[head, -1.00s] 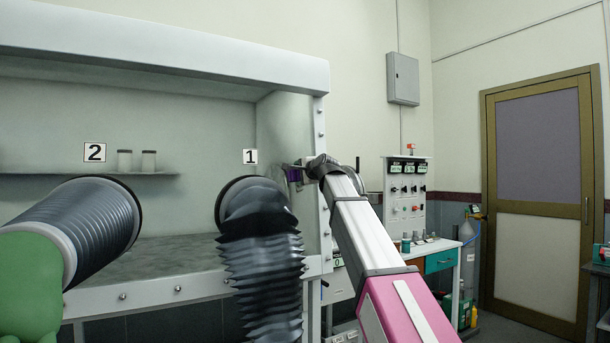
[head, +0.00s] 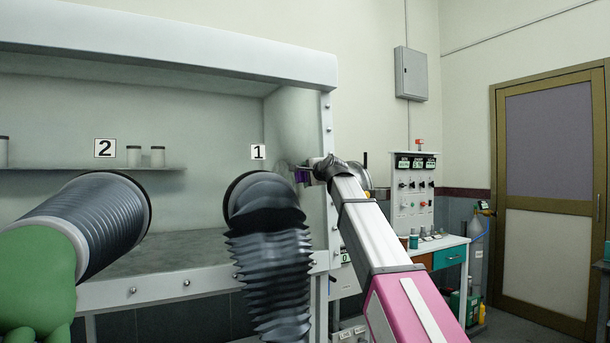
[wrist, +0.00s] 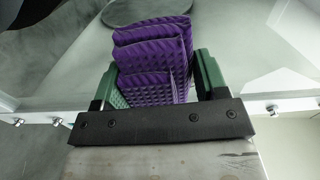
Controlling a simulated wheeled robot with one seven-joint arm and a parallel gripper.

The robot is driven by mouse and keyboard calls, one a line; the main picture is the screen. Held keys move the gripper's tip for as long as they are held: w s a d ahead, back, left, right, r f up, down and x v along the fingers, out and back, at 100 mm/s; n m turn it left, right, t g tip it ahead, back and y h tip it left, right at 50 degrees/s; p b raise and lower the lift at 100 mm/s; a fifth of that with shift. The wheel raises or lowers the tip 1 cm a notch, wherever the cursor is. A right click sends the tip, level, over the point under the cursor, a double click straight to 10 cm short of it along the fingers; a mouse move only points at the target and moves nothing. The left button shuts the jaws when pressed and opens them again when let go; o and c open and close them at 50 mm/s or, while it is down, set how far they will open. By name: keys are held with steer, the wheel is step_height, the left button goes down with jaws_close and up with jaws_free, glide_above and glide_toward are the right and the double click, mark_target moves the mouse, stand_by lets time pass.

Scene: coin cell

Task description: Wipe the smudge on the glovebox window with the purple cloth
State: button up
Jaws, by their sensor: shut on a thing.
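My gripper (wrist: 155,85) is shut on the purple cloth (wrist: 150,50), which is folded in layers between the green fingers in the wrist view. In the head view the cloth (head: 301,175) shows as a small purple patch at the end of my arm, in front of the right part of the glovebox window (head: 200,205). A faint dark smudge (head: 283,160) shows on the window just left of the cloth, right of the label 1. I cannot tell whether the cloth touches the glass.
A black ribbed glove (head: 268,250) hangs from port 1, left of my gripper. Another ribbed sleeve with a green glove (head: 40,270) sticks out at port 2. The white frame post (head: 327,130) with bolts stands close to my gripper.

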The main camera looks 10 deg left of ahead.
steer(key=shift+w+d, duration=0.35)
steer(key=shift+d, duration=0.2)
steer(key=shift+w+d, duration=0.3)
steer(key=shift+d, duration=0.2)
steer(key=shift+f, duration=1)
steer(key=shift+s+a, duration=0.55)
steer(key=shift+a, duration=0.3)
steer(key=shift+s+a, duration=0.55)
steer(key=shift+a, duration=0.25)
steer(key=shift+v, duration=3.05)
steer(key=shift+d, duration=0.1)
